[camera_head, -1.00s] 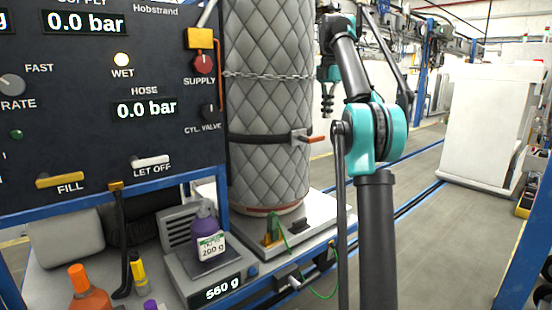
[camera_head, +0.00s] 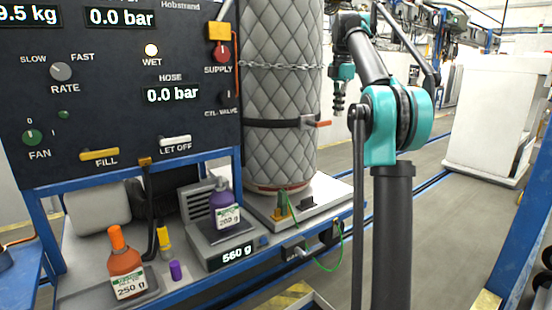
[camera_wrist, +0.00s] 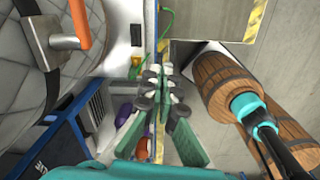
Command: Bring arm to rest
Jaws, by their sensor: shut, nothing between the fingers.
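My gripper (camera_head: 339,105) hangs at the end of my teal and dark arm, just right of the grey quilted cylinder (camera_head: 282,90) in the head view. Its fingers point down. In the wrist view the gripper (camera_wrist: 167,82) shows its green fingers closed together with nothing between them. It is above the floor beside the bench edge and touches nothing that I can see. The arm is bent, with its teal elbow to the right of the cylinder.
The control panel (camera_head: 110,90) stands at the left. A purple bottle (camera_head: 225,206) stands on a scale, and an orange-brown bottle (camera_head: 125,262) is front left. Wooden barrels (camera_wrist: 222,85) stand right of the gripper. A white cabinet (camera_head: 490,120) is at the right. Floor between is clear.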

